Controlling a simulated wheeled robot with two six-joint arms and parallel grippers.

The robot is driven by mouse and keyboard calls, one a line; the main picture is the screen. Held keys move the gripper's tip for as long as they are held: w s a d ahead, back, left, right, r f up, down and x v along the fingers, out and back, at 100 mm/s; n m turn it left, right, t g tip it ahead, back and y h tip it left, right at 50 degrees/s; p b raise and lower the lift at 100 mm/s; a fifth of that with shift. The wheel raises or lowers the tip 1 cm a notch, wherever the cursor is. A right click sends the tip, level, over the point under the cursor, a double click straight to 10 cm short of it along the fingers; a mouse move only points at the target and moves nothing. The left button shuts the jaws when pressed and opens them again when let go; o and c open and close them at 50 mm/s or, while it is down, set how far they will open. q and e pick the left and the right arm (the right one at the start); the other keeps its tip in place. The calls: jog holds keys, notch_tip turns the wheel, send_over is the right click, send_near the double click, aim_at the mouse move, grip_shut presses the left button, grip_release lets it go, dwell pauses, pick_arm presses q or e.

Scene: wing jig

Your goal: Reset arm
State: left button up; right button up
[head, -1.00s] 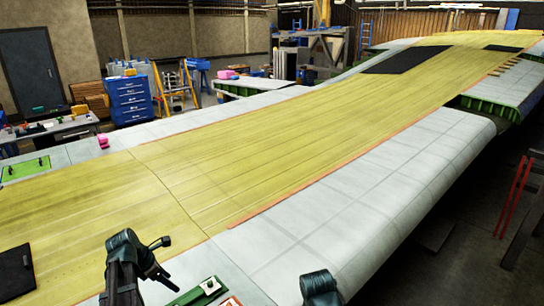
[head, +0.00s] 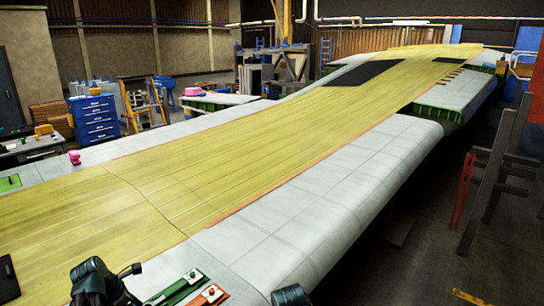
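The upper part of my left arm (head: 92,280) shows as a dark, rounded link at the bottom left, with a small dark knob beside it. It overlaps the near part of the wing in the picture. Only the top of a dark link of my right arm (head: 290,296) shows at the bottom edge, right of the middle. The rest of both arms runs out of the frame. Neither gripper's fingertips show, so I cannot see whether they are open or hold anything.
A long wing with a yellow skin (head: 240,150) and grey edge panels (head: 330,205) fills the middle. A green plate (head: 178,288) and an orange plate (head: 208,296) lie near my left arm. A dark rack (head: 495,185) stands on open floor at right.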

pick_arm(q)
jog(key=d+f+m+g+b, duration=0.1)
jog(key=d+f+m+b, duration=0.2)
jog(key=d, duration=0.3)
jog(key=s+d+f+m+b, duration=0.1)
jog(key=d+f+m+b, duration=0.2)
jog(key=d+m, duration=0.3)
jog(key=s+d+f+m+g+y+b, duration=0.1)
jog(key=d+f+m+b, duration=0.2)
jog(key=d+f+m, duration=0.1)
jog(key=shift+s+d+f+g, duration=0.15)
jog(key=shift+d+f, duration=0.15)
jog(key=shift+d, duration=0.15)
jog(key=shift+w+d+f+g, duration=0.15)
jog(key=shift+d+f, duration=0.15)
jog(key=shift+d, duration=0.15)
jog(key=s+d+f+m+y+b, duration=0.1)
jog(key=s+d+f+m+b, duration=0.4)
jog(key=d+m, duration=0.2)
jog(key=s+d+f+m+g+y+b, duration=0.1)
jog(key=s+d+f+m+b, duration=0.3)
jog(key=d+m, duration=0.4)
jog(key=f+m+y+b, duration=0.1)
jog(key=m, duration=0.2)
jog(key=shift+s, duration=0.4)
pick_arm(e)
notch_tip(320, 180, down, 20)
jog(key=shift+w+r, duration=0.15)
jog(key=shift+w, duration=0.25)
